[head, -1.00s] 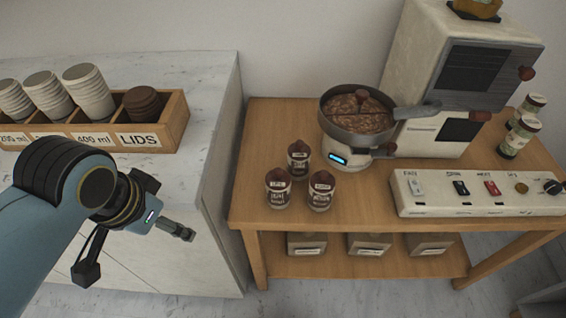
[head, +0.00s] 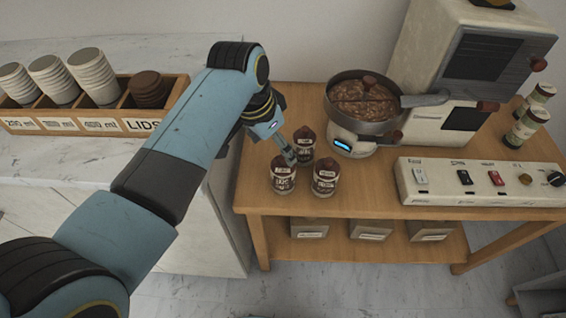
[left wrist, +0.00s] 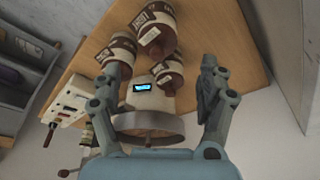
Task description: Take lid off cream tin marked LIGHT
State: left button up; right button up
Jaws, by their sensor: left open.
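Three small tins with brown bands, cream labels and dark red knobbed lids stand close together on the wooden cart: a front-left tin (head: 283,180), a back tin (head: 305,147) and a front-right tin (head: 325,180). My left gripper (head: 288,154) is just above and behind the front-left tin, beside the back one. In the left wrist view its jaws (left wrist: 158,78) are open and empty. The tins appear there upside down, one nearest tin (left wrist: 154,32) at the top. My right gripper is out of view.
A pan of brown beans (head: 364,101) sits on a heater right of the tins. A switch panel (head: 480,190) is at the front right, a cream machine (head: 455,85) behind. A cup-and-lid rack (head: 160,127) stands on the left counter.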

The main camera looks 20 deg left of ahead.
aim_at(283, 162)
pick_arm(q)
jog(key=x, duration=0.7)
jog(key=shift+d+r, duration=0.1)
jog(key=shift+d, duration=0.1)
jog(key=shift+c, duration=0.4)
jog(key=c, duration=1)
jog(key=shift+o, duration=0.2)
jog(key=shift+r, duration=0.2)
